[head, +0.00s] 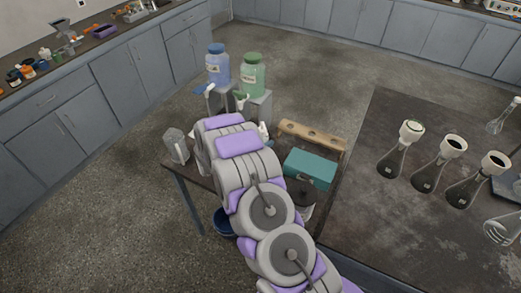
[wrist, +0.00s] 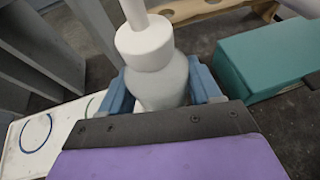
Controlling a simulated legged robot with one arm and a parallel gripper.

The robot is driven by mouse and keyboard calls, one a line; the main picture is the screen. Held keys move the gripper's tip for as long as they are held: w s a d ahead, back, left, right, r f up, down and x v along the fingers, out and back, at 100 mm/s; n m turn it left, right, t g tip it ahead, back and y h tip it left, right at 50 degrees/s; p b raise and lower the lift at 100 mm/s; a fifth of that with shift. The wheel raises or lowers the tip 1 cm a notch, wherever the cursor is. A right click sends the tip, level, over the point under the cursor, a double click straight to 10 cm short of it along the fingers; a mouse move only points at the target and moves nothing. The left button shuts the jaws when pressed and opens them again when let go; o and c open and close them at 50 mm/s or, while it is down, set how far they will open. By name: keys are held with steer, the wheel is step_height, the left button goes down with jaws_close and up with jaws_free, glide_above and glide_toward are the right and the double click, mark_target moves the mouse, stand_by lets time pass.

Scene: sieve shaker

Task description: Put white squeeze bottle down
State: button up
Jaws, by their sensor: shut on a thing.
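The white squeeze bottle (wrist: 160,82) is upright between the blue fingers of my gripper (wrist: 162,92) in the wrist view. The fingers are shut on its sides. Its white cap and nozzle (wrist: 143,38) point toward the top of the picture. The bottle's base is hidden behind my gripper's body, so I cannot tell whether it touches a surface. In the head view my arm reaches over the small table and hides the gripper.
A teal box (head: 310,168) and a wooden rack (head: 312,136) are on the small table. A blue-lidded jar (head: 217,68) and a green-lidded jar (head: 252,78) stand behind on grey blocks. Flasks (head: 428,168) stand on the right bench.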

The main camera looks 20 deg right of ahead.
steer(key=shift+a+f+b, duration=0.2)
steer(key=shift+f, duration=0.8)
steer(key=shift+a+f+b, duration=0.2)
steer(key=shift+f, duration=0.75)
steer(key=shift+r, duration=0.1)
steer(key=shift+d, duration=0.15)
steer(key=shift+o, duration=0.8)
steer(key=shift+d, duration=0.1)
steer(key=o, duration=0.4)
steer(key=shift+o, duration=0.2)
